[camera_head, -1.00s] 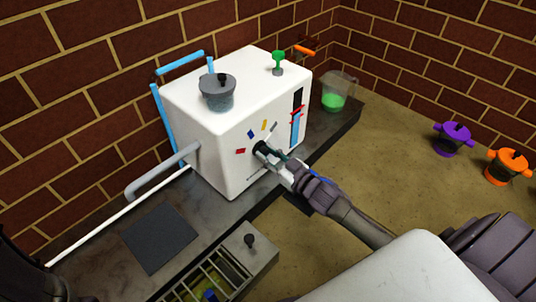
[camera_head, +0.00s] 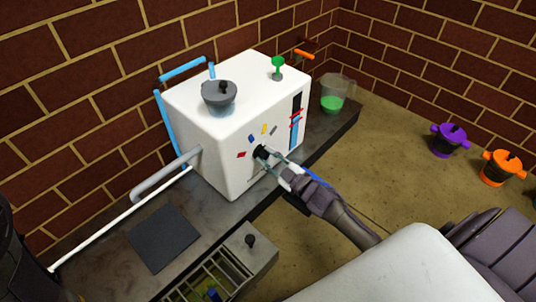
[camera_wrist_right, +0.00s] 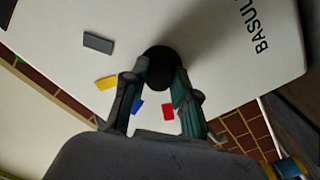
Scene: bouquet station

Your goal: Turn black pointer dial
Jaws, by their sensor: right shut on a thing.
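The black pointer dial (camera_head: 262,152) is on the front face of the white machine (camera_head: 235,130). Coloured marks in red, blue, yellow and grey sit around it. My right gripper (camera_head: 270,160) reaches the dial, with a finger on each side of it. In the right wrist view the dial (camera_wrist_right: 160,68) is a dark round shape between the fingertips of my right gripper (camera_wrist_right: 158,85), which is shut on it. The dial's pointer direction is hidden. My left gripper is not in view.
Purple (camera_head: 449,139) and orange (camera_head: 502,167) pots stand right.

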